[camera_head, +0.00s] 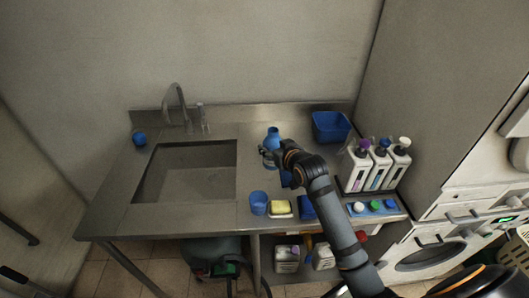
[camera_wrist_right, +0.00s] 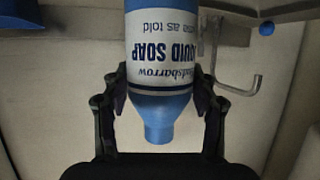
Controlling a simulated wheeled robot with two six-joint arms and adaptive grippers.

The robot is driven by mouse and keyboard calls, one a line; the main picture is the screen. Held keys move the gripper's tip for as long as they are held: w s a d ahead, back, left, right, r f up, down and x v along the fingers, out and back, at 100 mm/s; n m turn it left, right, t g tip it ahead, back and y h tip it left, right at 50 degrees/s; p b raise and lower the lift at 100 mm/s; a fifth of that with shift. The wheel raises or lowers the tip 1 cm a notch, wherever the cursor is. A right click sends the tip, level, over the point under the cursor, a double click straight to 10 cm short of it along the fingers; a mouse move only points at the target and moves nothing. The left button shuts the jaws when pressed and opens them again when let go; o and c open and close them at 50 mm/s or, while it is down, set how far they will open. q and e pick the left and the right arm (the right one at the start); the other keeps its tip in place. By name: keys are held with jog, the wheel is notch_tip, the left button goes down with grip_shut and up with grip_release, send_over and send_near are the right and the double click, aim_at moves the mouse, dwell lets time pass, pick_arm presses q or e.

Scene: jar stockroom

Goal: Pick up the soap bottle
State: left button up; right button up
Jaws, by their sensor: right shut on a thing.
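The soap bottle (camera_head: 272,137) is blue with a white label and shows above my right gripper (camera_head: 268,154) in the head view, over the steel counter to the right of the sink. In the right wrist view the soap bottle (camera_wrist_right: 163,60) fills the upper middle, its "liquid soap" lettering upside down in the picture. The fingers of my right gripper (camera_wrist_right: 162,92) close on its two sides. I cannot tell whether its base touches the counter. My left gripper is not in view.
A sink (camera_head: 187,175) with a tap (camera_head: 180,105) lies left. A blue cup (camera_head: 259,203) and a yellow sponge (camera_head: 281,207) stand near the front edge. A blue basin (camera_head: 330,127) is at the back right, with white jugs (camera_head: 357,168) beside my right arm.

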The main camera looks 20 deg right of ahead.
jog(key=s+d+r, duration=0.3)
jog(key=s+d, duration=0.1)
jog(key=s, duration=0.2)
jog(key=shift+d+r, duration=0.15)
jog(key=shift+d, duration=0.25)
jog(key=shift+s+r, duration=0.1)
dwell(0.3)
dwell(0.8)
